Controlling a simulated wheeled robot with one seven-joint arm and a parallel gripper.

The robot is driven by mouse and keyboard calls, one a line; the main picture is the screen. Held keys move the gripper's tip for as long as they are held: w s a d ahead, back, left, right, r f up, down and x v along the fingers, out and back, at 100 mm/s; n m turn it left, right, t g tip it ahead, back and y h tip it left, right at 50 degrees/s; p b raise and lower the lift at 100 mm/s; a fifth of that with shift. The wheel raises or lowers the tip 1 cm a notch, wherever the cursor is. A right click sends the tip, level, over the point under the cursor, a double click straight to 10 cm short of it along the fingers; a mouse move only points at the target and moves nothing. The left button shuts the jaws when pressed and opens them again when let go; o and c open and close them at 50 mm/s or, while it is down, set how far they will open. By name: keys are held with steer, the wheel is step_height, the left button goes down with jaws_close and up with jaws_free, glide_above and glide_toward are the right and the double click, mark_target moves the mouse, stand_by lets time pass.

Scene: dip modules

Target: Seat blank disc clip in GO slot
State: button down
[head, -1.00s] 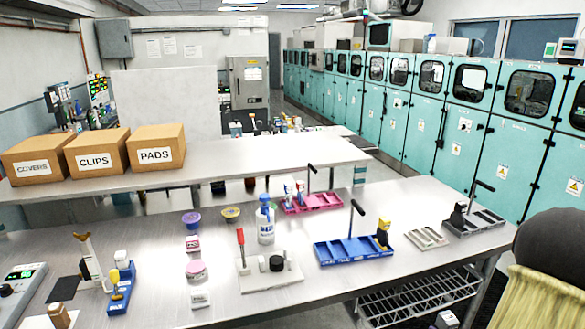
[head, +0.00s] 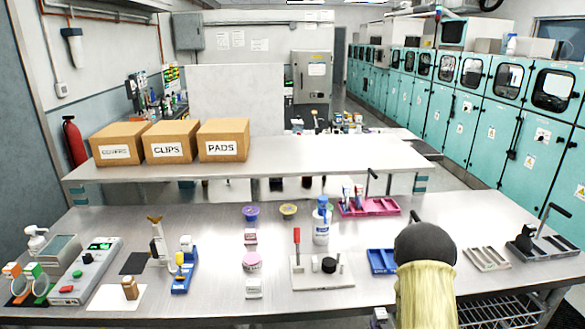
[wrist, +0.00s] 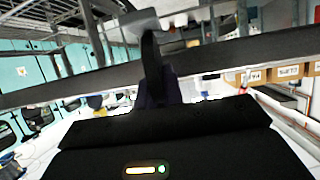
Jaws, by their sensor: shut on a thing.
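My gripper (wrist: 158,88) shows in the wrist view, with its dark housing across the bottom and narrow dark fingers in the middle. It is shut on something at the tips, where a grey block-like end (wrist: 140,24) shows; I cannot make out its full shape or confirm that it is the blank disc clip. In the head view my arm covers the gripper's place. No GO lettering is readable, so I cannot tell which slot is the GO slot.
A grey control box (head: 92,272), blue stand (head: 184,272), white fixture with a red handle (head: 318,284), blue tray (head: 380,262), pink tray (head: 370,208) and dark tray (head: 545,247) stand on the steel table. A blue-capped bottle (head: 321,228) stands mid-table. Cartons (head: 222,140) line the back shelf.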

steer(key=a+f, duration=0.4)
steer(key=a, duration=0.4)
steer(key=shift+a+f+p, duration=0.15)
steer(key=shift+a+p, duration=0.15)
steer(key=shift+p, duration=0.1)
steer(key=s+f, duration=0.4)
steer(key=f, duration=0.1)
steer(key=shift+s+d+f, duration=0.2)
